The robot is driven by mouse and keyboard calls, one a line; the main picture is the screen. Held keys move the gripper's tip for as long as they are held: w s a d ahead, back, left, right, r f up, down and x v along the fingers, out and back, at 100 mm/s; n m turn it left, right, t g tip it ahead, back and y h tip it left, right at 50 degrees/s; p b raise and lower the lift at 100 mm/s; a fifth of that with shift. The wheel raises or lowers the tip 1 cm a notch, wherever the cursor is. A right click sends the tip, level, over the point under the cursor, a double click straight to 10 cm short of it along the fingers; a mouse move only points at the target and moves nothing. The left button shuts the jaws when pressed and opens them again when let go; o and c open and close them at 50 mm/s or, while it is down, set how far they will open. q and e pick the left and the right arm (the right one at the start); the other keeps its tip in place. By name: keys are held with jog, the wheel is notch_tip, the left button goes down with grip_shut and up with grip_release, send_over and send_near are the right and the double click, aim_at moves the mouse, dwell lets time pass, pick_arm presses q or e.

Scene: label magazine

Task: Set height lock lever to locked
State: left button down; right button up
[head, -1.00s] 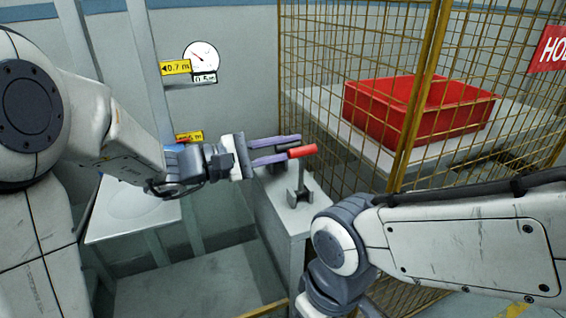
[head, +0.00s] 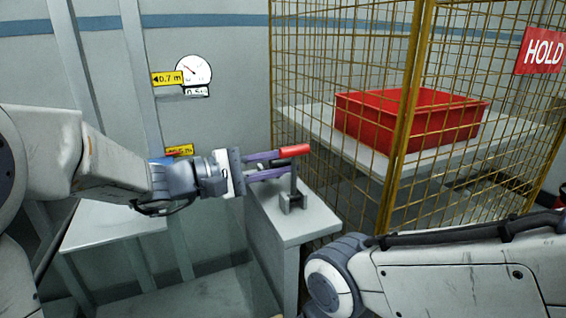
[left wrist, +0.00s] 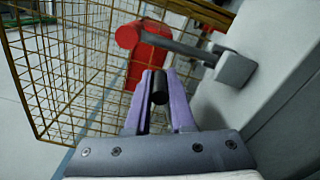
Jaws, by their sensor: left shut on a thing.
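The lever has a red handle (head: 295,149) on a thin grey post that rises from a small dark bracket (head: 293,201) on top of a grey pedestal. My left gripper (head: 282,163) has purple fingers and is shut on a black cylindrical bar beside the red handle. In the left wrist view the black bar (left wrist: 159,88) sits between the fingers. The lever's red knob (left wrist: 128,35) and grey shaft (left wrist: 175,46) show beyond them. I cannot tell how the black bar joins the lever. My right gripper is out of view.
A yellow wire cage (head: 340,60) stands to the right of the pedestal (head: 262,225), with a red crate (head: 400,125) on a table inside. A red HOLD sign (head: 541,50) hangs at the far right. A round gauge (head: 193,68) is on the back wall. My right arm fills the lower right.

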pick_arm(q)
jog(key=c, duration=0.8)
grip_release()
jog(key=shift+o, duration=0.2)
jog(key=p+v, duration=0.1)
jog(key=v, duration=0.9)
jog(key=shift+a, duration=0.25)
jog(key=shift+r, duration=0.1)
